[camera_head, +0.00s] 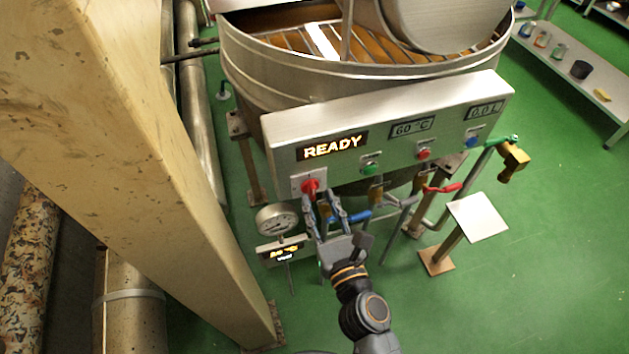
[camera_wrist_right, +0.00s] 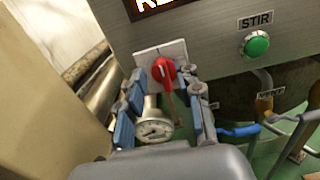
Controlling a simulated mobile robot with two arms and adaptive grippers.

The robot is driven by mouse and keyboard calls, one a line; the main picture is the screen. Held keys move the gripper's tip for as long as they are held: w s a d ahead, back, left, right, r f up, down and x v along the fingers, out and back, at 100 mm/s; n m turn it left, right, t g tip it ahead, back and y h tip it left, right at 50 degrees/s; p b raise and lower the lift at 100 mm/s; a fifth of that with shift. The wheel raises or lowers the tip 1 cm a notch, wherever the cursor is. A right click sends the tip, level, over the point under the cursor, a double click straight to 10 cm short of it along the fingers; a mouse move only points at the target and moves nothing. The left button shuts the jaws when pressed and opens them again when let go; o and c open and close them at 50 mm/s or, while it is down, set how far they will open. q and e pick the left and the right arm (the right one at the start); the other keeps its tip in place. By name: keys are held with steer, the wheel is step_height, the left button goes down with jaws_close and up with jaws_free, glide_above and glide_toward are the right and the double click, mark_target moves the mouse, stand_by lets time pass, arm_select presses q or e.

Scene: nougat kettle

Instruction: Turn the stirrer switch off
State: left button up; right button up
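A red rotary switch (camera_head: 310,186) sits on a pale square plate at the lower left of the steel control panel (camera_head: 290,135). In the right wrist view the red switch (camera_wrist_right: 164,70) shows between the blue-padded fingers of my right gripper (camera_wrist_right: 166,86). The fingers are open, one on each side of the switch; I cannot tell whether they touch it. In the head view my right gripper (camera_head: 320,198) reaches up to the panel from below and partly covers the switch. A green button (camera_wrist_right: 257,44) under a STIR label is right of the switch. My left gripper is not in view.
The panel display (camera_head: 332,146) reads READY. A round gauge (camera_head: 277,219) hangs left of my gripper, and pipes with a blue lever (camera_head: 350,216) and a red lever (camera_head: 444,188) run below the panel. A thick beige column (camera_head: 130,130) stands at left.

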mark_target(314, 188)
steer(key=x, duration=0.4)
steer(key=shift+p, duration=0.35)
jaws_close()
